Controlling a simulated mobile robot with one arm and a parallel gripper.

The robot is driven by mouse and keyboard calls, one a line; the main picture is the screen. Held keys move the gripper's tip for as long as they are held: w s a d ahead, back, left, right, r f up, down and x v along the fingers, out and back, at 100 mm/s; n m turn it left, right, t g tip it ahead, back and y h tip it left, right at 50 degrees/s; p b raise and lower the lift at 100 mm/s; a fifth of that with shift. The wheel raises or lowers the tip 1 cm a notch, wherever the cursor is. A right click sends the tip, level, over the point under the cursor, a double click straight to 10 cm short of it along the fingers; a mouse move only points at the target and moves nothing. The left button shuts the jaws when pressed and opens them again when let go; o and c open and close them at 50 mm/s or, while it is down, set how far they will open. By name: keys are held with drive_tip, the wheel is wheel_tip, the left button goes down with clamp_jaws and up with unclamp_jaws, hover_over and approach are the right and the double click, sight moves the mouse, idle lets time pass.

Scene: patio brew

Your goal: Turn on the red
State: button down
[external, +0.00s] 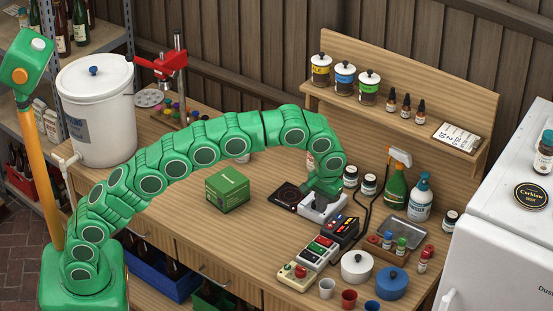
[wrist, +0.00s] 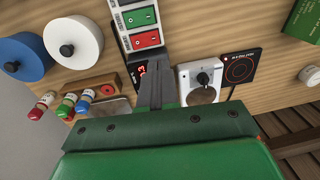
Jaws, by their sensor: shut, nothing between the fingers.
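A pale switch panel (external: 309,258) lies on the bench, bearing a green rocker and a red one. In the wrist view the red rocker (wrist: 145,40) sits nearer my fingers than the green rocker (wrist: 138,17). A dark box with a red digit display (external: 341,232) adjoins the panel; its display is partly hidden behind my fingers in the wrist view. My gripper (wrist: 156,80) is shut and empty, its fingers pointing toward the panel. In the external view it is over a white knobbed unit (external: 322,207), its fingertips hard to make out. I cannot tell whether they touch anything.
A black ringed plate (external: 287,196) and green box (external: 227,190) lie left of the knobbed unit. White (external: 356,267) and blue (external: 392,284) lidded pots, cups and small bottles crowd the right. A cable runs behind the dark box. A shelf rises at the back.

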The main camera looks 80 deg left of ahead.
drive_tip(key=r, duration=0.3)
drive_tip(key=shift+s+a+r, duration=0.15)
drive_tip(key=shift+s+r, duration=0.05)
drive_tip(key=shift+r, duration=0.05)
drive_tip(key=s+d+r+m, duration=0.2)
drive_tip(key=s+r, duration=0.2)
drive_tip(key=s, duration=1)
drive_tip(key=s+d+r+m, duration=0.1)
drive_tip(key=s+r+m, duration=0.25)
drive_tip(key=s, duration=0.95)
drive_tip(key=s+d+f+m, duration=0.1)
drive_tip(key=s+f, duration=0.2)
drive_tip(key=s, duration=1.1)
drive_tip(key=s+d+f+m+g, duration=0.1)
drive_tip(key=s+f+m, duration=0.1)
drive_tip(key=s, duration=1.3)
drive_tip(key=shift+s+f+h, duration=0.25)
drive_tip(key=shift+f+h, duration=0.15)
drive_tip(key=shift+f, duration=0.45)
drive_tip(key=c, duration=1.8)
unclamp_jaws()
drive_tip(key=shift+d+m, duration=0.1)
drive_tip(key=shift+m, duration=0.15)
